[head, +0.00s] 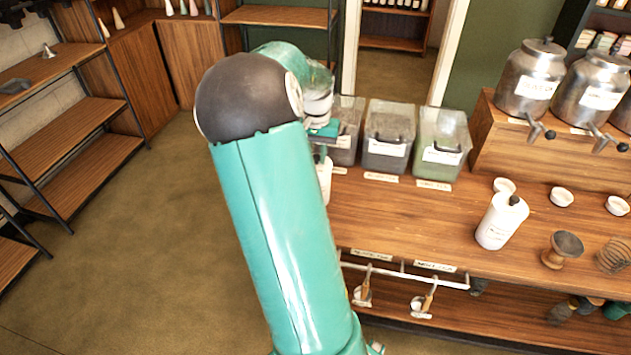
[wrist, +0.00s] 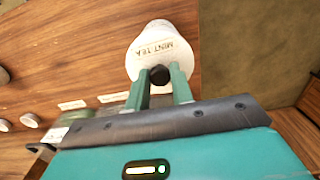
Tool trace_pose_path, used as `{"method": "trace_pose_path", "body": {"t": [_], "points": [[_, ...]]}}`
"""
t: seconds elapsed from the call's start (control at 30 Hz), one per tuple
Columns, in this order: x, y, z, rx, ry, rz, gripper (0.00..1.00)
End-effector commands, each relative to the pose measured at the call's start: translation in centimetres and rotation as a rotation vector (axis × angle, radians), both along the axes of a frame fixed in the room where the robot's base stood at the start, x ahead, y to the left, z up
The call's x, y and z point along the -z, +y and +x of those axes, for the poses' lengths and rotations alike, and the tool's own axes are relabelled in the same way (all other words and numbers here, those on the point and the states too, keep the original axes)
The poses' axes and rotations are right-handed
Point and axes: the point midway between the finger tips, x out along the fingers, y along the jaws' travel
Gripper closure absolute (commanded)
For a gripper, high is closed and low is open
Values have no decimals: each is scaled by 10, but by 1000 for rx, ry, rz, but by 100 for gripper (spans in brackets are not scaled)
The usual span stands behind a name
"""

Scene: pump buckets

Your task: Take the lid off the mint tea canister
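The mint tea canister (wrist: 163,45) is white, with an upside-down "MINT TEA" label in the wrist view. The dark round knob (wrist: 160,75) of its lid lies between the two green fingers of my gripper (wrist: 160,80). The fingers flank the knob closely, and I cannot tell whether they press on it. In the head view, a white canister (head: 325,178) shows just below my gripper (head: 323,150), at the counter's left end. My arm hides much of it, and the fingertips are hard to make out there.
Another white canister with a dark knob (head: 502,222) stands on the wooden counter (head: 400,215). Bins (head: 388,137) line the back, close to my gripper. Metal urns (head: 530,80) stand at right. Small white bowls and a wooden tool (head: 562,249) lie right. Open floor is left.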

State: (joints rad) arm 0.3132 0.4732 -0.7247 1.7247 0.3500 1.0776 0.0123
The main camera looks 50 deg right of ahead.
Motion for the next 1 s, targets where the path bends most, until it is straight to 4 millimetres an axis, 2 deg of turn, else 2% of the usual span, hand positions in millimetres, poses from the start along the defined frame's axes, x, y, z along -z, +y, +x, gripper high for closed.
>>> {"method": "trace_pose_path", "body": {"t": [0.33, 1.0], "points": [[-2, 0, 0, 0, 0, -1, 87], [-26, 0, 0, 0, 0, -1, 87]]}}
